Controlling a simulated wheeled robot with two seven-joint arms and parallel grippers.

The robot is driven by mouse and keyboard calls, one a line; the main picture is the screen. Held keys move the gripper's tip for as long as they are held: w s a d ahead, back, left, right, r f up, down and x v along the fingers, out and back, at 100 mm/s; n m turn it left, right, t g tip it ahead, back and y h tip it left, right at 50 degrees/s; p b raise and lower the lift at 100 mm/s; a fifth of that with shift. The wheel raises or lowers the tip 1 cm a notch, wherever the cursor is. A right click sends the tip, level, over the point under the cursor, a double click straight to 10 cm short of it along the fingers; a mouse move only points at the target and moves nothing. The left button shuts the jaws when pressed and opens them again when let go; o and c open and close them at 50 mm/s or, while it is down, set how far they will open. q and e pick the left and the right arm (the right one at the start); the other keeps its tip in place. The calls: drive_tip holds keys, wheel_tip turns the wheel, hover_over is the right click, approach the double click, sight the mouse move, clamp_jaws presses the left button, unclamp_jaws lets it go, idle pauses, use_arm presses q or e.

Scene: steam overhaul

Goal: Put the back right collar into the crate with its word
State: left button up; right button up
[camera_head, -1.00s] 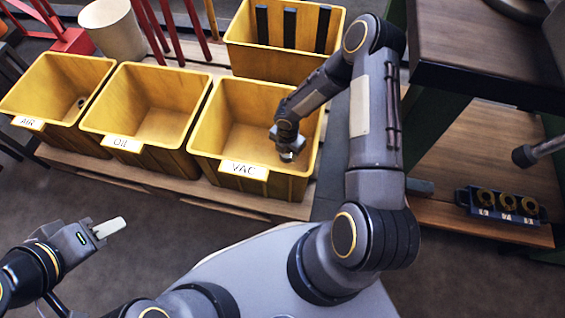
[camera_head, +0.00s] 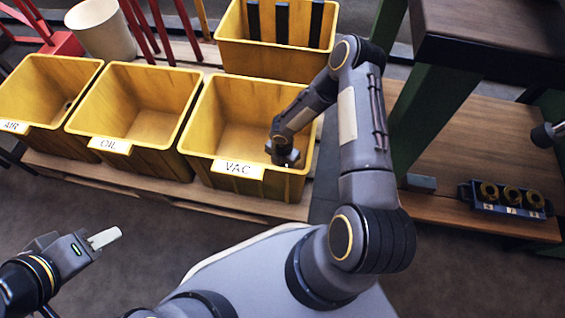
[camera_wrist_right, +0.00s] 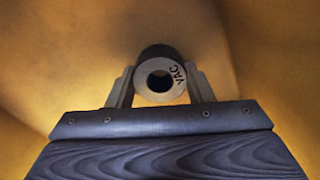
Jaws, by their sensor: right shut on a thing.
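My right gripper (camera_head: 287,161) reaches down inside the yellow VAC crate (camera_head: 280,188), whose white label reads VAC. In the right wrist view its fingers (camera_wrist_right: 161,92) are shut on a grey collar (camera_wrist_right: 180,80) with a dark body behind its ring face. The collar is marked VAC, and yellow crate walls surround it. In the head view the wrist hides the collar. I cannot tell whether it touches the crate floor. My left gripper (camera_head: 105,238) is at the lower left over the floor, clear of the crates; its finger gap is unclear.
The OIL crate (camera_head: 150,162) and AIR crate (camera_head: 45,140) stand left of the VAC crate; a small round thing lies in AIR. A yellow bin (camera_head: 265,62) with dark bars stands behind. A blue rack (camera_head: 480,206) with three round pieces sits on the right shelf.

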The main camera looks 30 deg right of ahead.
drive_tip(key=shift+f, duration=0.2)
drive_tip(key=o, duration=1.3)
drive_tip(key=shift+r, duration=0.1)
drive_tip(key=shift+r, duration=0.3)
wheel_tip(320, 180, up, 12)
drive_tip(key=p, duration=0.5)
drive_tip(key=shift+p, duration=0.4)
